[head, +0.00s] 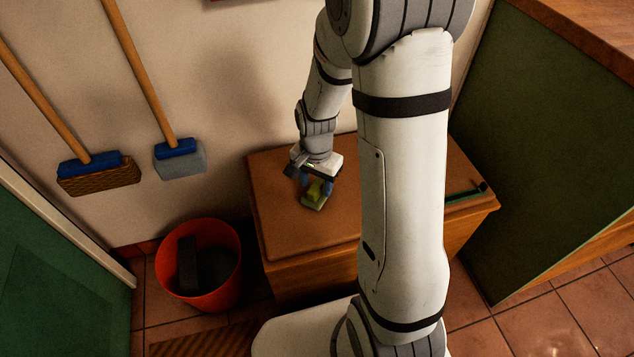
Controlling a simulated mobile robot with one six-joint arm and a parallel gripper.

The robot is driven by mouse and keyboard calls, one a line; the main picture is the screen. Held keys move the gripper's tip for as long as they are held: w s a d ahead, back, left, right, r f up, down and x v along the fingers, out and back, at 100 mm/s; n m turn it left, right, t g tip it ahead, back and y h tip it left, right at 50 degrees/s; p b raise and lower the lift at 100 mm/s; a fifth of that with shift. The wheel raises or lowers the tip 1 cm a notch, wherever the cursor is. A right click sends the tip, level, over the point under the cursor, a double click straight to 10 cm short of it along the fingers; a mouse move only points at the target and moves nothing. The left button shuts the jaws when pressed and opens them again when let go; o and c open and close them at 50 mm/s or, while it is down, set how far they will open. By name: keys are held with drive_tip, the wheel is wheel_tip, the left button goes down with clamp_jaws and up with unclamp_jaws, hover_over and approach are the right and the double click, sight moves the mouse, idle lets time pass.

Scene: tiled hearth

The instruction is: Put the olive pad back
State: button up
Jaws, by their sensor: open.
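A small olive-yellow block (315,191), which looks like the olive pad, is on top of the brown cabinet (285,228), close to its left side. It has a paler green lower part. My gripper (317,185) is right over it, pointing down, with blue fingertips on either side of the block. The jaws are open. The gripper covers the upper part of the block, and I cannot tell whether the fingers touch it.
A red bucket (228,285) holding a dark block (187,264) stands on the tiled floor left of the cabinet. A brush (98,178) and a blue-and-grey mop (180,161) lean by the wall. A thin green item (464,194) lies at the cabinet's right edge.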

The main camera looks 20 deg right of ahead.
sight(316, 185)
wheel_tip(316, 185, up, 11)
drive_tip(key=p, duration=0.4)
drive_tip(key=s+r+n+t, duration=0.1)
drive_tip(key=s+r+n, duration=0.8)
drive_tip(key=s, duration=0.4)
drive_tip(key=shift+s, duration=0.3)
drive_tip(key=shift+d, duration=0.1)
idle(0.3)
